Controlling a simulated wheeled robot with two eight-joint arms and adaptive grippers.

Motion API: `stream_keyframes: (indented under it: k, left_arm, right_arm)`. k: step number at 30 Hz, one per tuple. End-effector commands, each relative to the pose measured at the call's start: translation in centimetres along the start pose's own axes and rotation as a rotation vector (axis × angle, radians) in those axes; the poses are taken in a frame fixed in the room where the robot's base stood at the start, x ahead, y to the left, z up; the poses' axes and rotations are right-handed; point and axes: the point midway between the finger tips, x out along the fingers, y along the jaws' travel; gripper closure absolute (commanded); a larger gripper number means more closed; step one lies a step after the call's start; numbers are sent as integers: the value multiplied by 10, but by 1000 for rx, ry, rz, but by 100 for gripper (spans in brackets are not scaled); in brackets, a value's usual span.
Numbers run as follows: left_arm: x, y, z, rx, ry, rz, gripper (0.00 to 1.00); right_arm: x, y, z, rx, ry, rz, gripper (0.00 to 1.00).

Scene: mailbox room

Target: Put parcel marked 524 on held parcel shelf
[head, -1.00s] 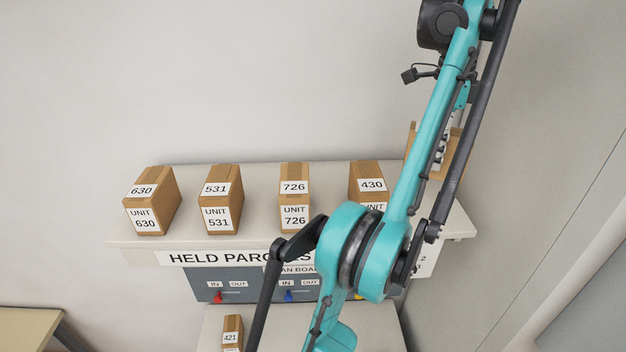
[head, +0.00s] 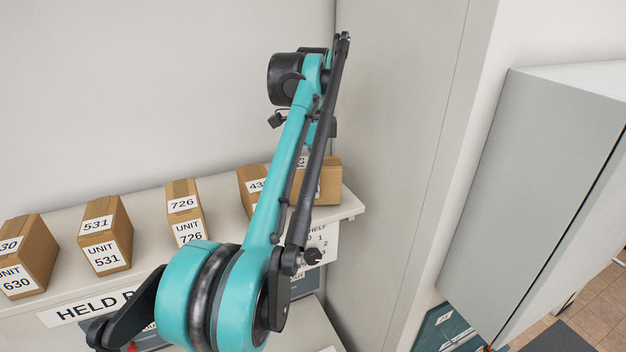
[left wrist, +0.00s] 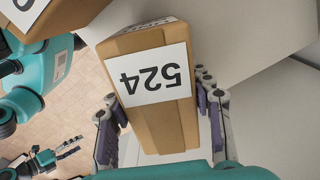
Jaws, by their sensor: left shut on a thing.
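The parcel marked 524 (left wrist: 155,80) is a brown box with a white label, upside down in the left wrist view. My left gripper (left wrist: 161,125) is shut on it, one finger at each side. My arm hides the gripper there, and I cannot tell whether the parcel touches the shelf. My right gripper (left wrist: 70,148) appears small and open at lower left in the left wrist view.
Parcels 630 (head: 28,255), 531 (head: 105,235), 726 (head: 185,212) and 430 (head: 252,188) stand in a row on the shelf. Parcel 430 is close left of the held one. A wall (head: 390,150) rises just right of the shelf, with a grey cabinet (head: 530,180) beyond.

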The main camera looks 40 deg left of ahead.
Motion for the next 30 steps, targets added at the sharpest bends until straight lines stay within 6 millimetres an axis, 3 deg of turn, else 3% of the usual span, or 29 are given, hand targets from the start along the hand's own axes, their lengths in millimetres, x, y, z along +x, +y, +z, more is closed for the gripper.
stream_keyframes:
  k: [8,9,11,22,30]
  left_arm:
    - [4,0,0,0,0,-1,100]
    - [4,0,0,0,0,-1,41]
    - [4,0,0,0,0,0,28]
    - [1,-1,0,0,0,-1,28]
    - [-36,-1,0,0,0,0,28]
  right_arm:
    - [0,0,0,0,0,0,28]
    - [0,0,0,0,0,0,28]
    - [0,0,0,0,0,0,28]
    - [0,0,0,0,0,0,28]
    - [1,0,0,0,0,0,28]
